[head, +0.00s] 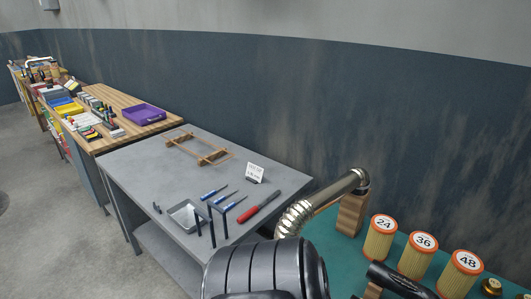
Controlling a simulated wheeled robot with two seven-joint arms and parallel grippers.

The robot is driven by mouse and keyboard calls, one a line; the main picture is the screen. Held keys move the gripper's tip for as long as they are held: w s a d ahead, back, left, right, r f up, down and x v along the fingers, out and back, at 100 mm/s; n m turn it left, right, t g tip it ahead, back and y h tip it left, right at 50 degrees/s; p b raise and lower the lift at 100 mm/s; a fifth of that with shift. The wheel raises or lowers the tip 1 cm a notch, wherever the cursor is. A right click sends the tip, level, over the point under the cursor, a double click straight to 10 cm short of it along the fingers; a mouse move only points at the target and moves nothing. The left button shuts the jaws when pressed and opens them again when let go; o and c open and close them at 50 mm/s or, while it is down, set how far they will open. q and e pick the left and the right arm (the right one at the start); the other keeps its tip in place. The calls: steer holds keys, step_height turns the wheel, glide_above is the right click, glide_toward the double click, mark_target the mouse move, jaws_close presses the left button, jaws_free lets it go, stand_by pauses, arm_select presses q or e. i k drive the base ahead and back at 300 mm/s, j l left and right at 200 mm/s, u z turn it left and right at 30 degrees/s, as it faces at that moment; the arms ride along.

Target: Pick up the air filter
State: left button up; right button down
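Three cylindrical filters with orange end caps and pale yellow pleated sides stand upright in a row on a green surface at the lower right of the head view. Their white labels read 24 on the left filter (380,238), 36 on the middle filter (417,257) and 48 on the right filter (460,276). I cannot tell which of them is the air filter named in the task. Neither of my grippers can be made out in this view.
A large black ribbed cylinder (262,268) fills the bottom middle. A silver corrugated pipe (325,200) rests on a wooden support (352,214) left of the filters. A grey table (150,168) holds hand tools and a metal tray (188,216). A purple bin (144,114) stands farther back.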

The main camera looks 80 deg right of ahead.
mark_target(464, 268)
steer(key=z, duration=1.85)
steer(key=k+z, duration=0.1)
steer(key=z, duration=1.75)
steer(key=k+l, duration=0.05)
